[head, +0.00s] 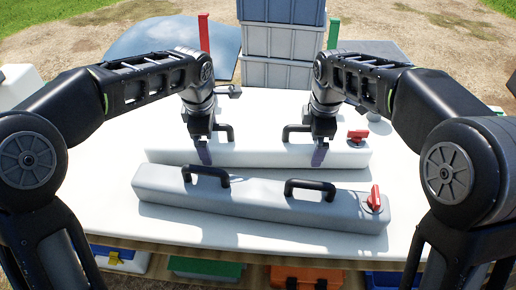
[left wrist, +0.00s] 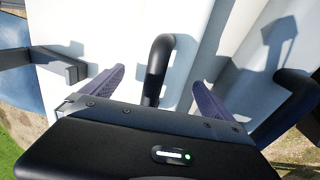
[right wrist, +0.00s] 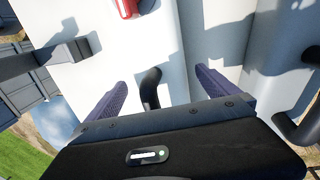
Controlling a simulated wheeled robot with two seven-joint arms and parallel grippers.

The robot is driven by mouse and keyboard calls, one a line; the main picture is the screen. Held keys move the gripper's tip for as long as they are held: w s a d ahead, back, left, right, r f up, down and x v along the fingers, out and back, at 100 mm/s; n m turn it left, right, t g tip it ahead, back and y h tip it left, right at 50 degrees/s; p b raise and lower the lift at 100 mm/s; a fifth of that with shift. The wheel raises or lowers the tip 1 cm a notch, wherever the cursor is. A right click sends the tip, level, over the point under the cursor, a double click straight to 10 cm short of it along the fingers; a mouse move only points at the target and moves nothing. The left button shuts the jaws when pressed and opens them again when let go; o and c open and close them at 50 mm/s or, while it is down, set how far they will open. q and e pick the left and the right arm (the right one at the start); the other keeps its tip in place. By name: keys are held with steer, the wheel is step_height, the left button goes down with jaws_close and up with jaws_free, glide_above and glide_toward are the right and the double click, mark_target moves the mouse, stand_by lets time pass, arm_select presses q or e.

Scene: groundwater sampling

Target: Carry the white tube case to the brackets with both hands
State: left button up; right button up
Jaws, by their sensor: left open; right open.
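The white tube case (head: 265,155) lies lengthwise on the white table, with two black handles and a red part at its right end. My left gripper (head: 204,152) is open at its left handle (head: 225,132); in the left wrist view this handle (left wrist: 158,65) stands between the fingers. My right gripper (head: 319,155) is open at the right handle (head: 292,132); in the right wrist view the handle (right wrist: 150,85) is between the fingers. Neither is shut on it. A small grey fitting (head: 228,90) behind the case may be a bracket; I cannot tell.
A grey case (head: 260,203) with two black handles and a red part (head: 375,199) lies in front of the white case. Stacked grey and blue crates (head: 282,45) stand behind the table (head: 150,210). Coloured boxes sit below its front edge. The table's front left is clear.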

arm_select(q)
steer(key=c, duration=2.1)
arm_select(e)
steer(key=c, duration=2.1)
arm_select(q)
steer(key=shift+c, duration=0.2)
arm_select(e)
steer(key=shift+c, duration=0.2)
